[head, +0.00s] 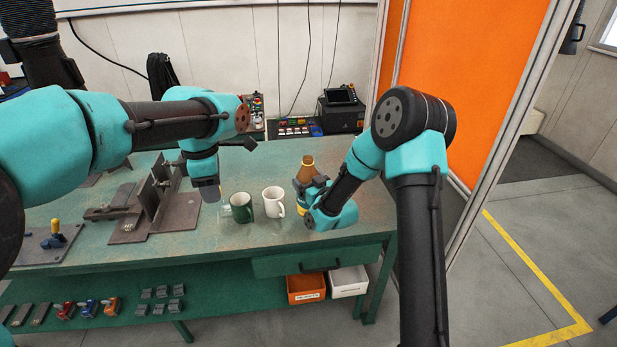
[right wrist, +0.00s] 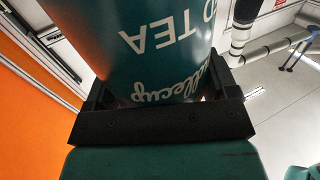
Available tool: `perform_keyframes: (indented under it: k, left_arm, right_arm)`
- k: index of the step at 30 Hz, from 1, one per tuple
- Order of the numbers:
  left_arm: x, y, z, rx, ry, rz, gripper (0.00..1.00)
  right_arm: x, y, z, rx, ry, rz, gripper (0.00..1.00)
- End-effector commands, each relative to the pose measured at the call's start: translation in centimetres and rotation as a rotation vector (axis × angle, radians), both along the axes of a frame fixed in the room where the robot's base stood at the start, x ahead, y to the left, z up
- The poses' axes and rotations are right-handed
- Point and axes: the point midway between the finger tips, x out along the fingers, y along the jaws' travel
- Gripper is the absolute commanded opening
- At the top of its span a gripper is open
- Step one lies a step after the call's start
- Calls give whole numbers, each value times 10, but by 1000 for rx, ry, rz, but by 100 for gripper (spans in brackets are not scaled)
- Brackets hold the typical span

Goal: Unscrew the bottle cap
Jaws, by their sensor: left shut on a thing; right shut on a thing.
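The bottle (head: 307,169) stands at the right of the bench, its brown upper part showing above my right gripper (head: 312,188). That gripper is shut around the bottle's body. In the right wrist view, the teal bottle body (right wrist: 165,55) with white lettering sits between the dark jaws. I cannot make out a cap on the bottle's top. My left arm's wrist is over the bench, left of the mugs and well apart from the bottle.
A green mug (head: 241,208) and a white mug (head: 272,202) stand between my left wrist and the bottle. A brown metal fixture (head: 150,205) is on the bench's left. The green bench (head: 215,245) is clear in front. An orange panel (head: 470,75) rises at right.

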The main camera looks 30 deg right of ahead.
Motion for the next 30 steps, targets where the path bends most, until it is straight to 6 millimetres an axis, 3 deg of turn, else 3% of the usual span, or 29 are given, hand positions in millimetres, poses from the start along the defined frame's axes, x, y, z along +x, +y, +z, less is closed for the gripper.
perform_keyframes:
  k: [13, 30]
  left_arm:
    - [0, 0, 0, 0, 0, 0, 10]
    - [0, 0, 0, 0, 0, 0, 10]
  right_arm:
    - [71, -44, -7, -2, -2, 0, 13]
    - [86, -53, -9, -1, -2, -1, 13]
